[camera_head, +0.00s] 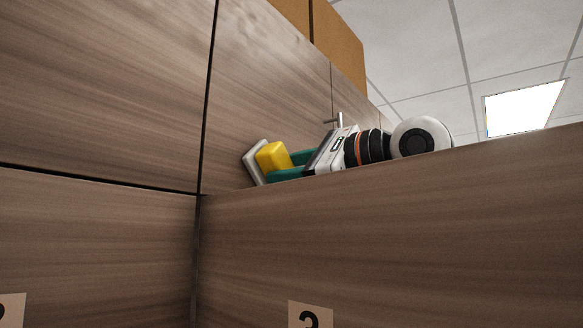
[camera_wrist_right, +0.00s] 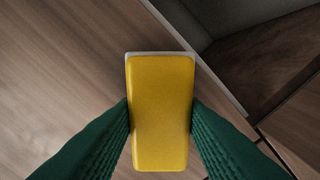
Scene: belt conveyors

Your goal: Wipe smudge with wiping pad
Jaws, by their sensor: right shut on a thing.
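The yellow wiping pad (camera_wrist_right: 160,115) is between the green fingers of my right gripper (camera_wrist_right: 160,130) in the right wrist view, with a pale layer showing at its far edge. In the head view my right gripper (camera_head: 287,165) is shut on the yellow pad (camera_head: 272,157), beside a pale panel (camera_head: 254,161) at the pad's left. A wooden wall hides the lower part of the arm. I cannot see any smudge in either view. My left gripper is not in view.
A wooden panel (camera_head: 400,220) with a number label (camera_head: 310,315) stands in front. Another wooden wall (camera_head: 100,80) is at the left. Orange-brown boxes (camera_head: 338,45) sit above. In the right wrist view, a dark recess (camera_wrist_right: 265,60) lies past a pale edge.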

